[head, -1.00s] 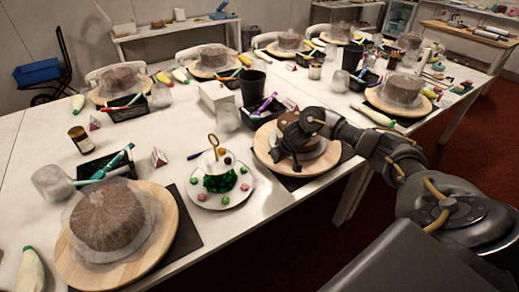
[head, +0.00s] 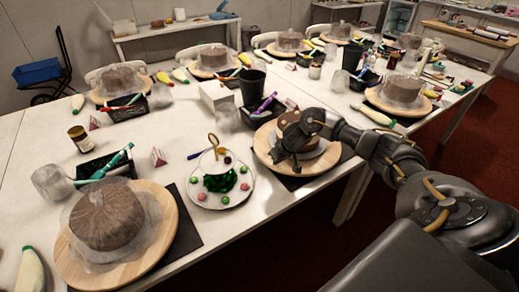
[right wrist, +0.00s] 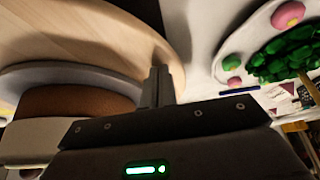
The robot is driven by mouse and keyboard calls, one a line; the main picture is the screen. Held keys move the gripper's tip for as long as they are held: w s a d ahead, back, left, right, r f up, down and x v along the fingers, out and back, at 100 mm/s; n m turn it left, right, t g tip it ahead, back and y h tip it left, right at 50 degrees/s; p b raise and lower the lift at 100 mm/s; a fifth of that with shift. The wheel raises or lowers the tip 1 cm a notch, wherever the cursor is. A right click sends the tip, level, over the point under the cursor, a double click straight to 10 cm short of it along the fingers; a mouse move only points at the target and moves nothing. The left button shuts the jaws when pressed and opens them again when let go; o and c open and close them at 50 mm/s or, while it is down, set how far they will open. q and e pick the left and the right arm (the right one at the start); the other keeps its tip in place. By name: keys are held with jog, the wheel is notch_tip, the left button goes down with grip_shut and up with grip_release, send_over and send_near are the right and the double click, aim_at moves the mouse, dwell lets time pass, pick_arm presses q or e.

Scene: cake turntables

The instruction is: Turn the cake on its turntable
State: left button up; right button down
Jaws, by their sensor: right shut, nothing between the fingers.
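A round brown cake (head: 312,143) stands on a pale wooden turntable (head: 330,160) at the table's near edge. My right gripper (head: 283,156) is over the left part of that turntable, beside the cake, and partly hides both. In the right wrist view the shut fingers (right wrist: 160,84) are close to the turntable's wooden rim (right wrist: 100,30), with nothing between them. I cannot tell whether they touch it. The brown cake side (right wrist: 65,102) shows at the left there. My left gripper is not in view.
A white plate (head: 215,205) with a green centre and coloured balls stands left of the turntable. Another wrapped cake (head: 107,215) on a wooden turntable (head: 150,258) is at the near left. A black pen tray (head: 250,118) stands behind. More cakes line the table.

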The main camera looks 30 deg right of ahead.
aim_at(307, 168)
jog(key=shift+f, duration=0.25)
jog(key=s+d+p, duration=0.2)
jog(key=s, duration=0.1)
jog(key=s+d+p, duration=0.1)
jog(key=shift+s+d+r, duration=0.1)
jog(key=shift+s+r, duration=0.05)
jog(key=shift+s, duration=0.25)
jog(key=shift+s+d+p, duration=0.2)
jog(key=shift+s+p, duration=0.1)
jog(key=shift+p, duration=0.05)
jog(key=s+d, duration=0.1)
jog(key=s+d+p, duration=0.1)
jog(key=d, duration=0.1)
jog(key=s+d, duration=0.1)
jog(key=d, duration=0.1)
jog(key=shift+s+p, duration=0.3)
